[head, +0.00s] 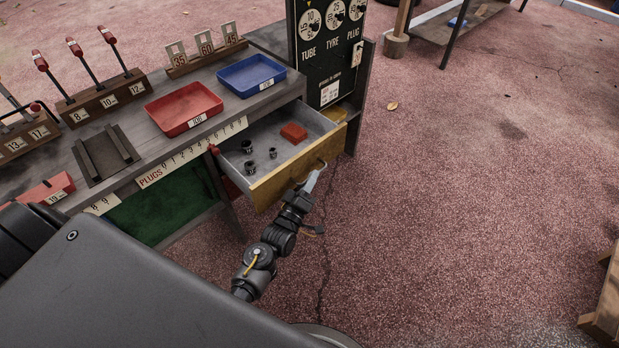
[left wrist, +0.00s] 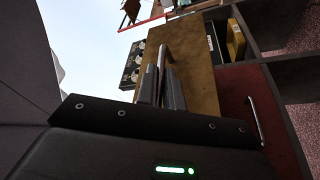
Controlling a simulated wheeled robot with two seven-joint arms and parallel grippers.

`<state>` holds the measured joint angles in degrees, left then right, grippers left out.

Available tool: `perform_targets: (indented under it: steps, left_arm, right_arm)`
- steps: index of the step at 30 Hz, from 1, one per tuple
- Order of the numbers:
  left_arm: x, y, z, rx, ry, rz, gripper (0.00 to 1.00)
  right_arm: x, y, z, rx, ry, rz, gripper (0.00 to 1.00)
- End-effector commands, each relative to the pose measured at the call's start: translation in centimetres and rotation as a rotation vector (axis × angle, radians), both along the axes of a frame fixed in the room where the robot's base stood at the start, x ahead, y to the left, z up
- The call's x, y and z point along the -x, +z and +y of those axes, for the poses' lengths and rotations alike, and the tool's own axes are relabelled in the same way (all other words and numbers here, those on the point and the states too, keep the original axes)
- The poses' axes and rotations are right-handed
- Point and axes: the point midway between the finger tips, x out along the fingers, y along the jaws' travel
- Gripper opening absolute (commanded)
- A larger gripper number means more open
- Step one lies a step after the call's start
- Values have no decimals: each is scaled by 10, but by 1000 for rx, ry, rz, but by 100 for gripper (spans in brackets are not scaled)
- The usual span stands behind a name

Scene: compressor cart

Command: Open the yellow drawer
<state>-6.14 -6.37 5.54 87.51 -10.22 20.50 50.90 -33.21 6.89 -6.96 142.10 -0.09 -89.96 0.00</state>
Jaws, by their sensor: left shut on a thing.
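The yellow drawer (head: 286,177) stands pulled out from the cart. Its grey inside shows several small dark fittings and a red block (head: 293,132). My left gripper (head: 311,183) is at the handle on the drawer's front and is shut on it. In the left wrist view the yellow front (left wrist: 203,80) fills the middle, and the fingers (left wrist: 161,86) close around the metal handle (left wrist: 165,48). The fingers partly hide the handle. My right gripper is in neither view.
The cart top (head: 236,105) carries a red tray (head: 184,108), a blue tray (head: 251,75) and tool racks. A dark gauge panel (head: 328,50) stands behind the drawer. A red front with a handle (left wrist: 256,120) lies beside the yellow one. The ground at right is mostly clear.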

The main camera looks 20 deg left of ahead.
Motion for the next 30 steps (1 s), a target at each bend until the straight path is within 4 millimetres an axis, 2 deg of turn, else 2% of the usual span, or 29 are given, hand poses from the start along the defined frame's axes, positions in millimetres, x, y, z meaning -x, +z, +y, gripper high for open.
perform_targets:
  steps: [2, 3, 8, 16, 19, 30]
  left_arm:
    - [0, -1, 0, 0, 1, 2, 0]
    - [0, -1, 0, 0, 1, 2, 12]
    - [0, -1, 1, 0, 1, 1, 31]
    - [1, 0, 0, 0, 1, 1, 31]
    - [7, -2, 1, 0, 0, 2, 31]
    - [74, -17, 4, -1, 1, 4, 31]
  right_arm:
    - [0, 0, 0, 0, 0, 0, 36]
    - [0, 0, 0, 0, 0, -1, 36]
    - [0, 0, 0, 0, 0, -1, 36]
    - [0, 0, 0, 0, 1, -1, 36]
    - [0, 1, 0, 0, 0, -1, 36]
    - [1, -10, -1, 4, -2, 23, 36]
